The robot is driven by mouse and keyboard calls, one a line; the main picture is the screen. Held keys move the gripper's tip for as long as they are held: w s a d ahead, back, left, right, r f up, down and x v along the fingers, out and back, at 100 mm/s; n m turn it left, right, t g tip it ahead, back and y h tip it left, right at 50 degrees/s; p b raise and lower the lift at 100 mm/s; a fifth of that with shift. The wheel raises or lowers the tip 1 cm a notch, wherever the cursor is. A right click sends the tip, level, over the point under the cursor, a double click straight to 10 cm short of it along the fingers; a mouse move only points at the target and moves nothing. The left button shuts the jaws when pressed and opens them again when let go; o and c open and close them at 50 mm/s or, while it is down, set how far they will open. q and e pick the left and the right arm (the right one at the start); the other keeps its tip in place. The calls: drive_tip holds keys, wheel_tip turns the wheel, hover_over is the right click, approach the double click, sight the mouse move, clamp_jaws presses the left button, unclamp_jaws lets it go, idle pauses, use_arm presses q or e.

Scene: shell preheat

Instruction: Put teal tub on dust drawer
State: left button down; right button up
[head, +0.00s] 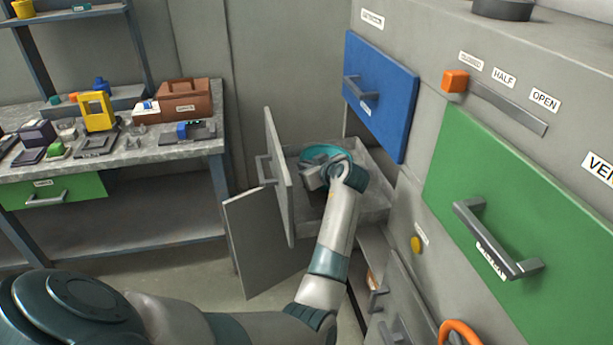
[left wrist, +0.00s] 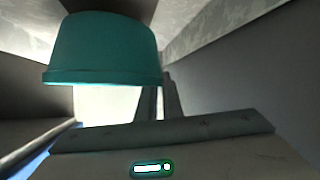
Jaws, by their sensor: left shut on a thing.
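The teal tub (head: 327,153) is at the open grey drawer (head: 365,205) in the head view, partly hidden by my left gripper (head: 315,174). My left gripper is shut on the tub, over or inside the drawer. I cannot tell whether the tub touches the drawer's floor. In the left wrist view the tub (left wrist: 100,48) fills the upper left, with its broad edge toward the picture's bottom. No readable label shows that this is the dust drawer. My right gripper is not in view.
An open grey door (head: 258,235) hangs below the drawer front. A blue drawer (head: 380,95) and a green drawer (head: 530,220) are at the right. An orange slider (head: 455,81) sits near "CLOSED". A cluttered workbench (head: 130,160) stands at the left.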

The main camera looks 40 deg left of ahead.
use_arm(q)
drive_tip(key=shift+f, duration=1.85)
drive_tip(key=c, duration=1.9)
unclamp_jaws()
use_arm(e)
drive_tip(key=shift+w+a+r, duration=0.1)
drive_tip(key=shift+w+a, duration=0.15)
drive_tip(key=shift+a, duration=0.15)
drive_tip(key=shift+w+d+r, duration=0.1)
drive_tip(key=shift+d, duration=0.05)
